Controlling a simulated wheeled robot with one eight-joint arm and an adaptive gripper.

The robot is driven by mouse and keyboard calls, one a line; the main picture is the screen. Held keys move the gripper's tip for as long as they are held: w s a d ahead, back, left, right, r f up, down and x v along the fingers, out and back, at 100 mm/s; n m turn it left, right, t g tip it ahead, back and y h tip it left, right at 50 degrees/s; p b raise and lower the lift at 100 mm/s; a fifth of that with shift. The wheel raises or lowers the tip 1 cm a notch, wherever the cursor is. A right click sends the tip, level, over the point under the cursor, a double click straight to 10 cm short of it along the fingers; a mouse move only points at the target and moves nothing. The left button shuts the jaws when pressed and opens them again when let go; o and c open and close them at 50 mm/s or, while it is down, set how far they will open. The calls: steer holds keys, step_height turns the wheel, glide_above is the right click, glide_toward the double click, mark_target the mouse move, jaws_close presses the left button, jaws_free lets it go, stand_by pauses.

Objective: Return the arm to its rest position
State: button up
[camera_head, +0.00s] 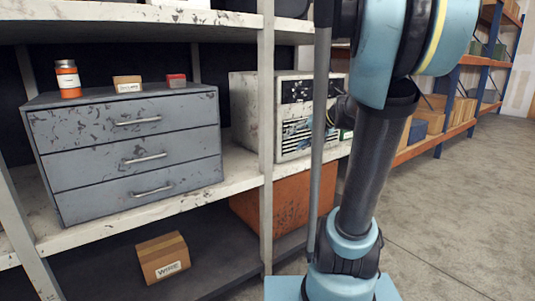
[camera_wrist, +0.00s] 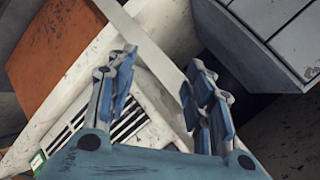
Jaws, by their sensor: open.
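My gripper (camera_wrist: 160,68) shows in the wrist view with its two blue and grey fingers spread apart. Nothing is between them. Behind the fingers are a pale shelf post and the white vented machine (camera_wrist: 120,120). In the head view my blue and dark arm stands at the right, in front of the shelving. It hides most of my gripper there, and the fingers cannot be made out.
A grey three-drawer cabinet (camera_head: 130,150) stands on the left shelf, with an orange bottle (camera_head: 67,79) and small boxes on top. The white machine (camera_head: 300,115) and orange crate (camera_head: 290,205) are close to my arm. A shelf post (camera_head: 266,110) stands between. Floor (camera_head: 460,210) is clear at right.

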steer(key=s+d+f+n+g+h, duration=0.1)
steer(key=s+d+f+g+h, duration=0.1)
steer(key=s+f, duration=0.7)
steer(key=s+d+f+n+g+h, duration=0.2)
steer(key=s+d+f+h, duration=0.3)
steer(key=s, duration=1.2)
step_height(320, 180, down, 5)
steer(key=shift+d+r+g+h, duration=0.15)
steer(key=shift+d+g+h, duration=0.1)
steer(key=shift+g+h, duration=0.25)
